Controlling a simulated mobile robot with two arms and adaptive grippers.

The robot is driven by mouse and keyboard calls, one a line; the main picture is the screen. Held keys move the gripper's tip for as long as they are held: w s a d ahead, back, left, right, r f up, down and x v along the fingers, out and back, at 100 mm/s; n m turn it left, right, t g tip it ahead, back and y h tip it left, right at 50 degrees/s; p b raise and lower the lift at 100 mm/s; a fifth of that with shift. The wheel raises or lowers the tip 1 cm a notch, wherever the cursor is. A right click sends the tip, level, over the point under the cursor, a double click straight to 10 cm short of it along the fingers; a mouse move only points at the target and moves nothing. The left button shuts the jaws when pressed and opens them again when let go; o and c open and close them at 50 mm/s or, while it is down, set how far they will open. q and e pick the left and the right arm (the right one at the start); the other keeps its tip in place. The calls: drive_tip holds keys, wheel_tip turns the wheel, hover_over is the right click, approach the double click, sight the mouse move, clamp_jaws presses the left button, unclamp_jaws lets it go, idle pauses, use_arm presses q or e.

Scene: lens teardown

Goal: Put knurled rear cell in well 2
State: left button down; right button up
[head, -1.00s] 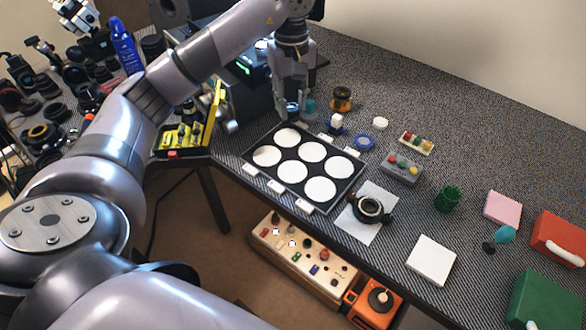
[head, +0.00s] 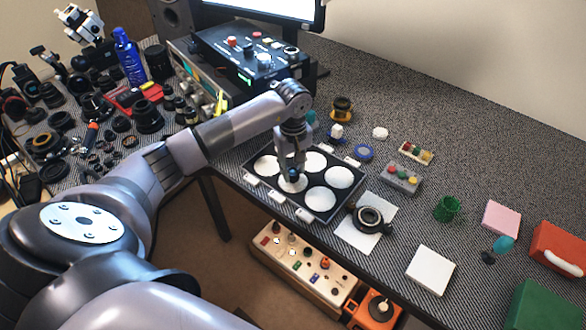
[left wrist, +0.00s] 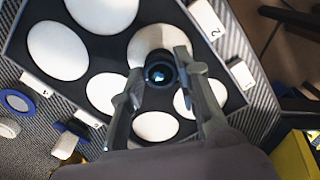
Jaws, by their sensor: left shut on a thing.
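My left gripper (head: 294,176) is shut on a small dark ring-shaped cell with bluish glass, the knurled rear cell (left wrist: 159,73). It points down over the black sorting tray (head: 335,211), at the middle white well of the front row. In the left wrist view the fingers (left wrist: 160,78) close on both sides of the cell, which overlaps the lower edge of a white well (left wrist: 155,40). A tab marked 2 (left wrist: 213,32) lies beside that well on the tray's edge. I cannot tell whether the cell touches the well floor. My right gripper is not in view.
A lens body (head: 368,215) lies on a white sheet right of the tray. A blue ring (head: 363,152), an amber jar (head: 342,108) and a white disc (head: 380,132) stand behind it. A black control box (head: 250,55) stands at the back. The tray's other wells look empty.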

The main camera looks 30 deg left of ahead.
use_arm(q)
drive_tip(key=shift+f, duration=0.75)
drive_tip(key=c, duration=1.2)
unclamp_jaws()
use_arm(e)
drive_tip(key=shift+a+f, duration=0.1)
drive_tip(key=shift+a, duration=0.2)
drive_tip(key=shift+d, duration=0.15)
